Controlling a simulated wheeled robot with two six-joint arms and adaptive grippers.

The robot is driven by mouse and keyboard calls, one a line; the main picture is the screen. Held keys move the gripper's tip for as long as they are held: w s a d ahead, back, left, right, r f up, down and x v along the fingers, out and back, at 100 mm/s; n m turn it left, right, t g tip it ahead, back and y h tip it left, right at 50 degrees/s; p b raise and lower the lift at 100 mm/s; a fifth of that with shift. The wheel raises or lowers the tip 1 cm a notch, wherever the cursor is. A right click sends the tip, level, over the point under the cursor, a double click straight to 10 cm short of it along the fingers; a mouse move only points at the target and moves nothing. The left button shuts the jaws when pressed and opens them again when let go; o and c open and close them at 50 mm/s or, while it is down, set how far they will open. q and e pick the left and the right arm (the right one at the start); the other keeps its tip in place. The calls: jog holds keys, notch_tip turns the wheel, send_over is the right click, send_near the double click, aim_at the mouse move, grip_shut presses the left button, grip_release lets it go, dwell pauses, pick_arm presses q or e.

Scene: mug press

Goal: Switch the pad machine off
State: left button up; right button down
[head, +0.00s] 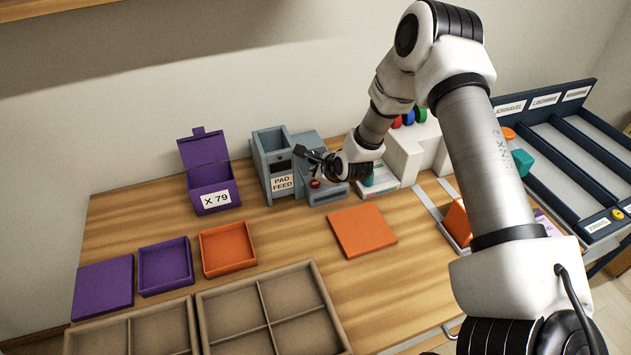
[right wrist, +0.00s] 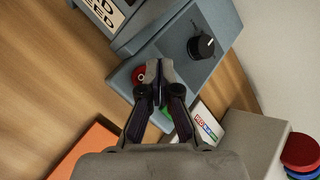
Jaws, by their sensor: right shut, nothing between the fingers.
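The pad machine (head: 270,158) is a grey-blue unit labelled PAD FEED at the back middle of the table. In the right wrist view its panel shows a red button marked O (right wrist: 139,75), a green button (right wrist: 169,111) and a black knob (right wrist: 201,46). My right gripper (right wrist: 158,66) is shut and empty, its fingertips over the panel between the red and green buttons, beside the red one. I cannot tell whether they touch the panel. In the head view the right gripper (head: 300,152) is in front of the machine. My left gripper is not in view.
A purple box (head: 212,180) marked X 79 stands left of the machine. Purple and orange trays, an orange square (head: 362,232) and a brown divided tray (head: 272,308) lie nearer. A white machine (head: 405,155) and dark rack (head: 565,150) stand right.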

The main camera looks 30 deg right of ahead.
aim_at(316, 184)
jog(key=shift+r+p, duration=1.2)
jog(key=shift+r, duration=1.75)
